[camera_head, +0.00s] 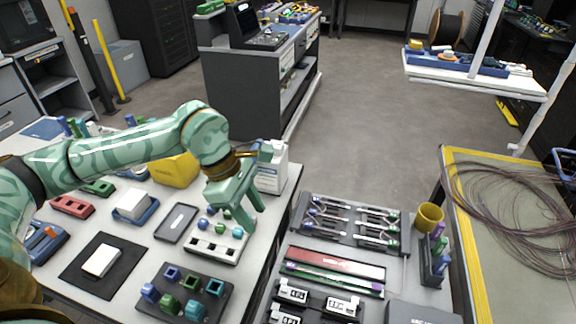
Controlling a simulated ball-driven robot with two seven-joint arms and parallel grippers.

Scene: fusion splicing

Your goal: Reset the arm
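My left arm reaches in from the left, patterned in pale green. Its gripper (252,216) hangs over the right part of the left table (135,245), with its two fingers apart and nothing seen between them. Just below and left of it is a white block with dark holes (213,249), with small blue, green and purple balls at it. Whether the fingers touch any ball is hard to tell. My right arm and gripper are out of view.
Close by stand a dark tray with blue and green cups (184,291), a yellow case (174,170) and a white bottle (272,168). A tool rack (350,222), a yellow cup (429,216) and cable coils (520,200) lie to the right. Open floor (360,120) lies beyond.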

